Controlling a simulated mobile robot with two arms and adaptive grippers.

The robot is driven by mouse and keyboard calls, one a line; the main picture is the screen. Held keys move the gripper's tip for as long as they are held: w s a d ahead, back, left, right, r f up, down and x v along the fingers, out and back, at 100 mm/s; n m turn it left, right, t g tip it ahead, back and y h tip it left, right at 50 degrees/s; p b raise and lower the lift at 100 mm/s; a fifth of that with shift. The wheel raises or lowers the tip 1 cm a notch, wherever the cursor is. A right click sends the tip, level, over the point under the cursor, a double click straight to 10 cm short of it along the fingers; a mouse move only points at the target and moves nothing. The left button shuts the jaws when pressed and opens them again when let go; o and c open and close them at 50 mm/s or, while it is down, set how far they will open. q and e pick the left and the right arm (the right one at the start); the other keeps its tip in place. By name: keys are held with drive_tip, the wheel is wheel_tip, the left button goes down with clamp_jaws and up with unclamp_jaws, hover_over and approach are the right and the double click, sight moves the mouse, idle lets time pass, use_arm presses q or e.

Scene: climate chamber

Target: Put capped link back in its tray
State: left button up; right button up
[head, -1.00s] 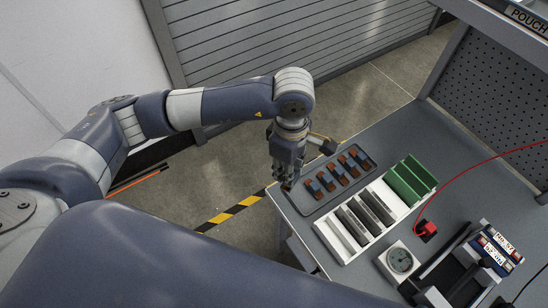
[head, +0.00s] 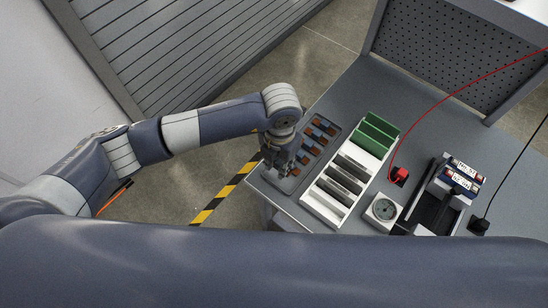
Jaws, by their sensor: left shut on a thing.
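A dark grey tray (head: 292,189) lies at the left edge of the bench, with a row of blue and brown capped links (head: 310,150) in it. My left gripper (head: 279,171) points down over the near left end of this tray. It is shut on a capped link, which the fingers mostly hide. I cannot tell whether the held link touches the tray floor. My right gripper is not in view.
Right of the tray stands a white rack (head: 318,211) with dark slabs and green boards (head: 375,135). A pegboard panel (head: 440,50) closes the back.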

use_arm(q)
drive_tip(key=shift+f+b, duration=1.9)
drive_tip(key=shift+f, duration=1)
drive_tip(key=shift+f+b, duration=0.45)
drive_tip(key=shift+f, duration=0.05)
drive_tip(key=shift+f+b, duration=0.45)
drive_tip(key=shift+b, duration=0.6)
drive_tip(key=o, duration=1.1)
drive_tip(key=shift+o, duration=1.1)
